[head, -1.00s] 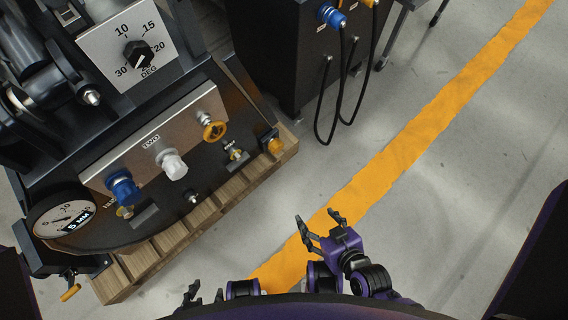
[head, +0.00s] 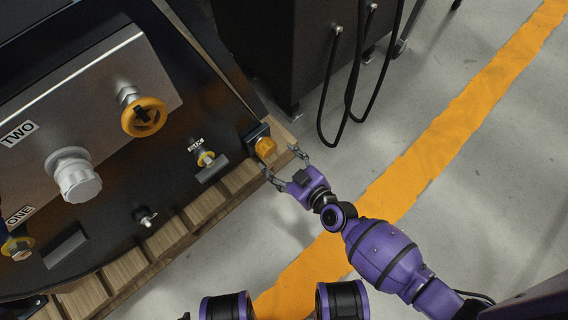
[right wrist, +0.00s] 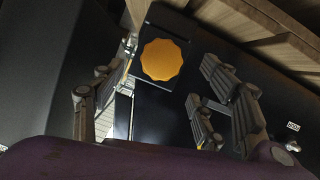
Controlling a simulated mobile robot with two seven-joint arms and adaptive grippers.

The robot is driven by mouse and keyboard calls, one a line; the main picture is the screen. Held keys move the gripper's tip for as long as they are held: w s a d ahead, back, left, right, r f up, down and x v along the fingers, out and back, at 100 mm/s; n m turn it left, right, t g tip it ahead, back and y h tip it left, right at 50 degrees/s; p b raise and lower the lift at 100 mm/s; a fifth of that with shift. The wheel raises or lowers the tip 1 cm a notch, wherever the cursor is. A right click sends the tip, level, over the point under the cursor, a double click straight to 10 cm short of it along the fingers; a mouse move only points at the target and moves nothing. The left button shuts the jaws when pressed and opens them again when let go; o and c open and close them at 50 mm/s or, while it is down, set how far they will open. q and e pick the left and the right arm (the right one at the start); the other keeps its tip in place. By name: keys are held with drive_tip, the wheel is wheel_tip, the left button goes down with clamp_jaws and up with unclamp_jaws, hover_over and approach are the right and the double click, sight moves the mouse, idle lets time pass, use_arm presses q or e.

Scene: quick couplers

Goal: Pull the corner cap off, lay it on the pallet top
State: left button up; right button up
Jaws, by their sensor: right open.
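The corner cap (head: 265,147) is a yellow-orange scalloped knob on a dark block at the machine's corner, above the wooden pallet (head: 240,178). It is still on its block. In the right wrist view the cap (right wrist: 161,60) shows face-on. My right gripper (head: 283,161) is open and close to the cap, its fingers spread toward it from the lower right. In the right wrist view its fingers (right wrist: 158,82) stand to the left and right of the cap, with gaps on both sides, and do not grip it. My left gripper is not in view.
A dark cabinet (head: 280,50) with hanging black hoses (head: 328,95) stands behind. Open floor with a yellow stripe (head: 430,150) lies to the right.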

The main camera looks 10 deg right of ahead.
sight(271, 151)
drive_tip(key=b+x, duration=0.1)
drive_tip(key=x, duration=0.4)
drive_tip(key=shift+a+f, duration=0.1)
drive_tip(key=shift+w+a+f+b, duration=0.15)
drive_tip(key=shift+w+a+b, duration=0.2)
drive_tip(key=shift+w, duration=0.2)
drive_tip(key=shift+d, duration=0.1)
drive_tip(key=c, duration=1.4)
drive_tip(key=shift+o, duration=0.2)
drive_tip(key=shift+s+d, duration=0.55)
drive_tip(key=shift+s, duration=0.3)
drive_tip(key=shift+s+d, duration=0.6)
drive_tip(key=shift+s, duration=0.25)
drive_tip(key=s+d, duration=0.2)
drive_tip(key=s, duration=0.1)
drive_tip(key=shift+s+d, duration=0.1)
drive_tip(key=shift+d, duration=0.1)
drive_tip(key=shift+s, duration=0.15)
